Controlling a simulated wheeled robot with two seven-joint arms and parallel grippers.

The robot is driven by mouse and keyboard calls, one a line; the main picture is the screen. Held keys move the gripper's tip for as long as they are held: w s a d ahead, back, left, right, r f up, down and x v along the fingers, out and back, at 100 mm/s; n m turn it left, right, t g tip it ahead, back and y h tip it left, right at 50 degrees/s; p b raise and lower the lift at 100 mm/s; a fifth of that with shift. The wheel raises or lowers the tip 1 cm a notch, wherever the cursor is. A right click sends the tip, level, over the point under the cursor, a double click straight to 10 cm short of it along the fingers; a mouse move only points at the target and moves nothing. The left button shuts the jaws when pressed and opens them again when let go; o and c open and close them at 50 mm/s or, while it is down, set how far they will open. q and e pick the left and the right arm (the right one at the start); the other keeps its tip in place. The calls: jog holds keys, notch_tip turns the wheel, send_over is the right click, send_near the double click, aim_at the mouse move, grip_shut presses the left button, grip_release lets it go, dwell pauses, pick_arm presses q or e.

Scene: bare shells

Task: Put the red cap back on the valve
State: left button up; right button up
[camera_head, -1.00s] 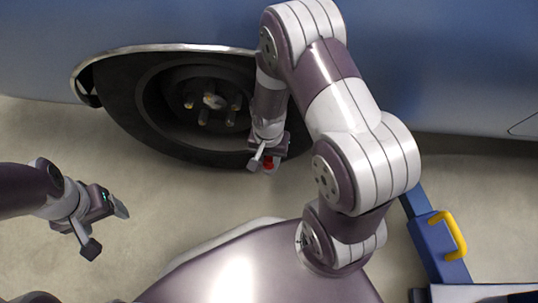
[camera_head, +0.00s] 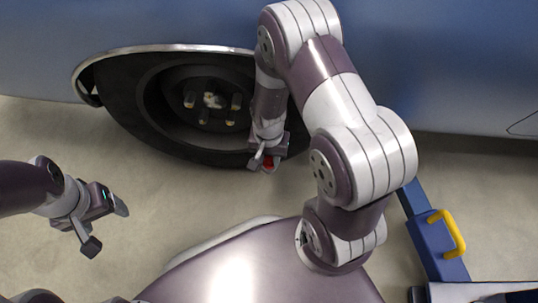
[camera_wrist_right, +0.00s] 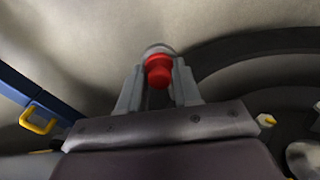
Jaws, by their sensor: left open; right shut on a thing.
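My right gripper (camera_head: 266,161) is at the lower right of the car's wheel, just in front of the tyre. It is shut on the red cap (camera_wrist_right: 158,70), which shows between the two fingers in the right wrist view, with a rounded grey thing directly behind it. In the head view only a bit of the red cap (camera_head: 269,163) shows at the fingertips. The valve itself I cannot make out; it may be hidden by the gripper and cap. My left gripper (camera_head: 108,228) is open and empty, away from the wheel at the left.
The wheel hub (camera_head: 213,101) has several protruding brass-coloured studs. The dark tyre (camera_head: 150,120) sits under the blue car body (camera_head: 170,22). A blue stand with a yellow handle (camera_head: 454,235) is at the right. Pale floor is clear between the left gripper and the wheel.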

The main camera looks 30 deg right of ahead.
jog(key=shift+p, duration=0.35)
dwell(0.5)
jog(key=o, duration=1.6)
jog(key=shift+c, duration=0.2)
notch_tip(320, 180, up, 7)
jog(key=p, duration=0.8)
grip_shut()
